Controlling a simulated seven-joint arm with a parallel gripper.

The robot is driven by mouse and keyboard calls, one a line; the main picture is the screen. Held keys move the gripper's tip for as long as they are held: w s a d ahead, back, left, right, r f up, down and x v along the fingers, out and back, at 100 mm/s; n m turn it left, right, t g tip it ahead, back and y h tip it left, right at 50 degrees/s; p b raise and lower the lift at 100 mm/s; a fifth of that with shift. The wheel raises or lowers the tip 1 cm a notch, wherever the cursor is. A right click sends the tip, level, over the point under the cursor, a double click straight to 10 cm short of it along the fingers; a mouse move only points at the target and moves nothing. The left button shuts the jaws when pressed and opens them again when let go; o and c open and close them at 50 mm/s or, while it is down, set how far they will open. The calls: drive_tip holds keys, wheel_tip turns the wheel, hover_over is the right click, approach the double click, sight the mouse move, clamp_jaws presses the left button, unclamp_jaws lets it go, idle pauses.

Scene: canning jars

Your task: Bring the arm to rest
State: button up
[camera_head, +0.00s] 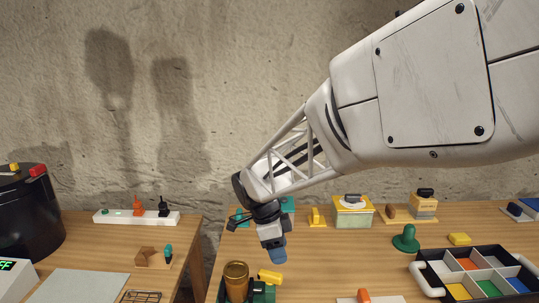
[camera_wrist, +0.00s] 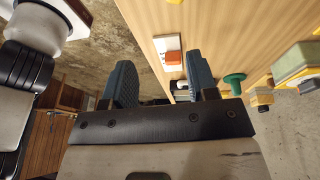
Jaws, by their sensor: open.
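My gripper (camera_head: 277,255) hangs above the front left part of the right-hand table in the head view, at the end of my white arm, which reaches in from the upper right. In the wrist view, my gripper (camera_wrist: 160,76) has its two blue fingers spread apart with nothing between them. Its fingertips look clear of the things below, though their exact height cannot be told. An amber jar (camera_head: 236,282) stands on the table to the lower left of the gripper, beside a yellow piece (camera_head: 269,276) on a dark green fixture.
A compartment tray (camera_head: 431,277) with coloured floors and white handles lies at the right. A green knobbed piece (camera_head: 406,239) and boxes (camera_head: 352,213) stand farther back. A second table (camera_head: 100,253) at left carries a black pot (camera_head: 32,215). A gap separates the tables.

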drive_tip(key=s+d+r+n+t+y, duration=0.1)
drive_tip(key=s+d+r+n, duration=0.2)
drive_tip(key=s+d+n, duration=0.5)
drive_tip(key=s+d+r+n+t+y, duration=0.2)
drive_tip(key=s+d+n, duration=0.6)
drive_tip(key=s, duration=0.8)
drive_tip(key=shift+s+d+r+n+t, duration=0.2)
drive_tip(key=shift+r+n+t, duration=0.1)
drive_tip(key=shift+r+n, duration=0.65)
